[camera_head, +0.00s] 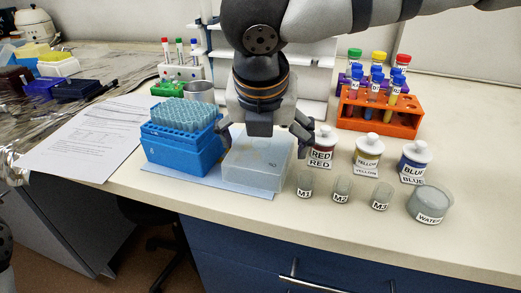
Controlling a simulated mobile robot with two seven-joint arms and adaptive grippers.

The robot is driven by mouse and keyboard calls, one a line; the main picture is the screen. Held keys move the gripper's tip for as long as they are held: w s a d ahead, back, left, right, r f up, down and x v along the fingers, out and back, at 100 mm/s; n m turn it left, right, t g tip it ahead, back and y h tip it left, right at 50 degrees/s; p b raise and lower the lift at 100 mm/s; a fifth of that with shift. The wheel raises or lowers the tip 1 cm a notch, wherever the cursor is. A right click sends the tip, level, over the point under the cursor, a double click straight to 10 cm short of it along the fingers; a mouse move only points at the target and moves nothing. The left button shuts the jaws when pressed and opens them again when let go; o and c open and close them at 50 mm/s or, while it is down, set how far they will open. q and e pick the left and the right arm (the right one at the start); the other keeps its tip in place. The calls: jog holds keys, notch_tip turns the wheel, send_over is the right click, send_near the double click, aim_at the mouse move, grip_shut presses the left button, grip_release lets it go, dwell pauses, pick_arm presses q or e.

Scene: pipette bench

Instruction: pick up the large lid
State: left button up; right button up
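The large lid (256,170) is a clear, whitish box-shaped cover. It rests on the light blue mat (235,189), just right of the blue pipette tip box (178,152). My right gripper (265,142) points down over the lid from above. Its fingers are spread wide, one near the lid's left side and one near its right side. I cannot tell whether they touch the lid. The gripper covers part of the lid's far edge.
The bottles labelled RED (322,150), YELLOW (367,155) and BLUE (413,164) stand right of the lid. Small cups, including M1 (305,184), and the WATER dish (429,204) stand in front of them. An orange tube rack (380,114) stands behind. Papers (85,140) lie left.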

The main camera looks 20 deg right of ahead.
jog(key=c, duration=0.6)
